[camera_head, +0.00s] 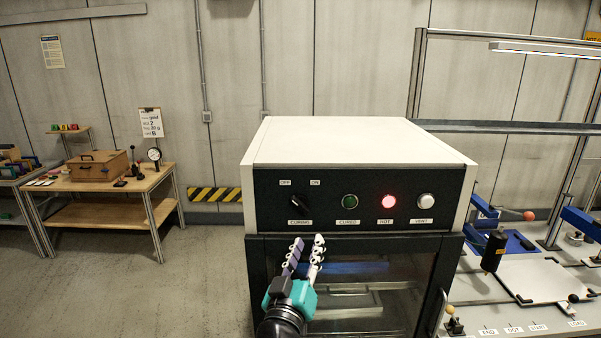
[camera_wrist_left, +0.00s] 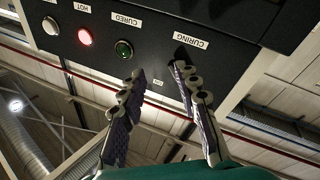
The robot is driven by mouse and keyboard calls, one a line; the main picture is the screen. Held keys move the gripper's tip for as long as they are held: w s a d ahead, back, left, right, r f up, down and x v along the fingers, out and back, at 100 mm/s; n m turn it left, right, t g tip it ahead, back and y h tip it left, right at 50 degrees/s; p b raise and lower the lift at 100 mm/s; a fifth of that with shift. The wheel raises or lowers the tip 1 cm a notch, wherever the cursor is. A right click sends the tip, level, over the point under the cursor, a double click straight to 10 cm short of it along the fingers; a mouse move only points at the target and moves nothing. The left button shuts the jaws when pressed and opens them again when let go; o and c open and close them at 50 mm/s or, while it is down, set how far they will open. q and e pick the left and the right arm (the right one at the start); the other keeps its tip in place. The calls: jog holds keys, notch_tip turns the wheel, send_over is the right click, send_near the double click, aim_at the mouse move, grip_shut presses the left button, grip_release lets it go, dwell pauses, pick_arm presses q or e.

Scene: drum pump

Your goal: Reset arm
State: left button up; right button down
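My left gripper (camera_head: 308,242) is in front of the oven's upper door, just below the control panel (camera_head: 350,225). Its two fingers point up and stand apart with nothing between them. In the left wrist view the open fingertips (camera_wrist_left: 160,72) are near the panel, which appears upside down. There the knob is hard to make out near the right-hand finger. My right gripper is in neither view.
The HOT lamp (camera_head: 388,202) glows red; the CURED lamp (camera_head: 349,202) is dark green. The VENT button (camera_head: 426,201) is white. The glass door (camera_head: 370,290) looks shut. A workbench (camera_head: 560,318) with blue fixtures stands right. A wooden table (camera_head: 80,183) stands far left, with clear floor before it.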

pick_arm(q)
jog(key=s+a+f+g+y+b, duration=0.1)
jog(key=s+a+f+g, duration=0.3)
jog(key=f, duration=0.6)
jog(key=s+a+f+m+g+y+b, duration=0.1)
jog(key=s+a+f+g, duration=0.3)
jog(key=s+a+f, duration=0.5)
jog(key=s+a+f+m+g+y+b, duration=0.1)
jog(key=s+a+f+g+y+b, duration=0.2)
jog(key=f, duration=0.9)
jog(key=s+a+g, duration=0.1)
jog(key=s+a, duration=0.2)
jog(key=shift+s+a+f+b, duration=0.2)
jog(key=shift+s+f+b, duration=0.05)
jog(key=shift+s+b, duration=0.15)
